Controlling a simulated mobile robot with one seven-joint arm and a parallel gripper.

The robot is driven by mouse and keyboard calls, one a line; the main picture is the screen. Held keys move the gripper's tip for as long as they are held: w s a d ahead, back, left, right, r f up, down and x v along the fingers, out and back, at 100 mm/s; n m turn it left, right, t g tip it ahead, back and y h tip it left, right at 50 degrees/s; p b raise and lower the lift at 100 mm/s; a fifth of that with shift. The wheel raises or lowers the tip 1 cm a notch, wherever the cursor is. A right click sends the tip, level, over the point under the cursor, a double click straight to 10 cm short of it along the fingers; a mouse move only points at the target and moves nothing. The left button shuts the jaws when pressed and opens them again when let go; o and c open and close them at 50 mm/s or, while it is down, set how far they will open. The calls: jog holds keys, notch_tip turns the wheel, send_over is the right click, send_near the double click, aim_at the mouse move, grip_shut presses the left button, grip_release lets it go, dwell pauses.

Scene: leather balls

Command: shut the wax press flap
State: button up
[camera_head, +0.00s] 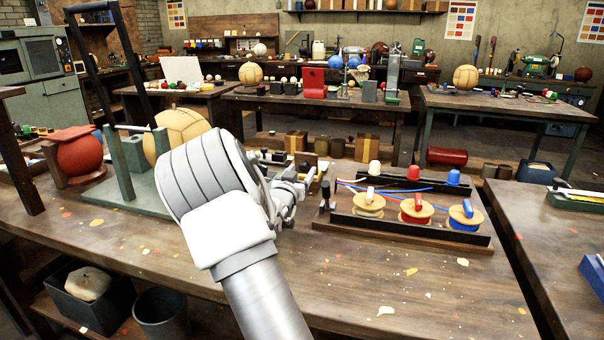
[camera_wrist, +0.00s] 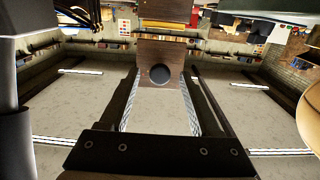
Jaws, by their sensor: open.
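My gripper (camera_head: 298,186) is small in the head view, just right of my thick grey wrist, over the back part of the near bench. It is open with nothing seen between its fingers. I cannot tell for sure which thing is the wax press flap. In the wrist view, which looks upside down, a brown wooden panel (camera_wrist: 165,40) with a dark round spot lies ahead, framed by two dark side bars. My wrist hides part of the bench behind it in the head view. No contact between gripper and panel can be made out.
Left of my wrist, a green-based stand (camera_head: 125,190) with a tall black frame sits near a tan ball (camera_head: 180,132). Right of the gripper is a rack of thread spools (camera_head: 415,212). The bench front (camera_head: 400,290) is mostly clear.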

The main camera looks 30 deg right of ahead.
jog(key=shift+w+d, duration=0.4)
jog(key=shift+d, duration=0.05)
grip_shut()
dwell(1.2)
